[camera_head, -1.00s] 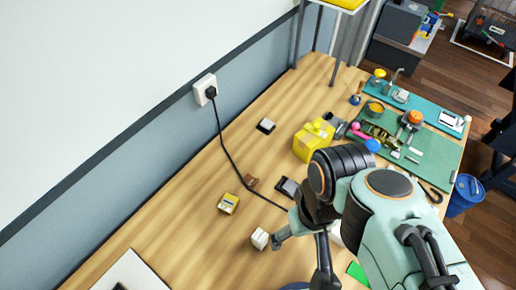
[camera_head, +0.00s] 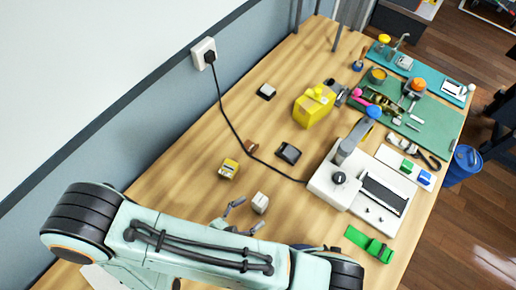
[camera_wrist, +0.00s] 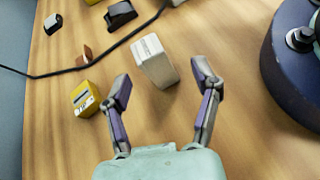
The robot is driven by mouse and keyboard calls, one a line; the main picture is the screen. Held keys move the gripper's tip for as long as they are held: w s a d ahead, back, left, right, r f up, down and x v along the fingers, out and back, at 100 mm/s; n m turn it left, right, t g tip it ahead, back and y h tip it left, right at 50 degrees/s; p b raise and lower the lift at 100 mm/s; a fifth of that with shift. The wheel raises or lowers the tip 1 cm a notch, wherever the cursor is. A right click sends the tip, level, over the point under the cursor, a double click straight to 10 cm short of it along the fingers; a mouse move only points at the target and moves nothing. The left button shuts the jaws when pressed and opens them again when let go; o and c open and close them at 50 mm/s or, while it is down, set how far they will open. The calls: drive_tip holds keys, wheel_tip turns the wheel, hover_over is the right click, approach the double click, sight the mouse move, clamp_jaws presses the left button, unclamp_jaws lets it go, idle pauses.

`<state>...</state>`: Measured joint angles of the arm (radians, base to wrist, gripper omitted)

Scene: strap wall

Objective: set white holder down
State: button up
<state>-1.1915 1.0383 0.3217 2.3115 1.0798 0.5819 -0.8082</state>
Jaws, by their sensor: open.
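The white holder (camera_head: 260,203), a small white block with slots on one face, stands on the wooden table. In the wrist view the white holder (camera_wrist: 154,62) is just beyond the fingertips, in line with the gap between them. My gripper (camera_head: 248,216) is open and empty, at the near-left side of the holder. In the wrist view my gripper (camera_wrist: 163,84) has its two fingers spread apart, and bare wood shows between them. The holder appears clear of both fingers.
A yellow box-like item (camera_wrist: 84,98) is left of the gripper. A black cable (camera_head: 232,152) runs across the table beyond the holder. A dark blue round object (camera_wrist: 296,68) is at the right. A white machine (camera_head: 335,185) stands right of the holder.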

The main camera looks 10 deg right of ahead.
sight(256, 208)
drive_tip(key=n, duration=0.1)
drive_tip(key=f+n+t, duration=0.1)
drive_tip(key=n+t, duration=0.1)
drive_tip(key=shift+s+a+f, duration=0.3)
drive_tip(key=shift+s, duration=0.1)
drive_tip(key=shift+w+f+n+t+y, duration=0.1)
drive_tip(key=shift+f+n+t+y, duration=0.1)
drive_tip(key=shift+n+t+y, duration=0.1)
drive_tip(key=shift+x, duration=2.4)
clamp_jaws()
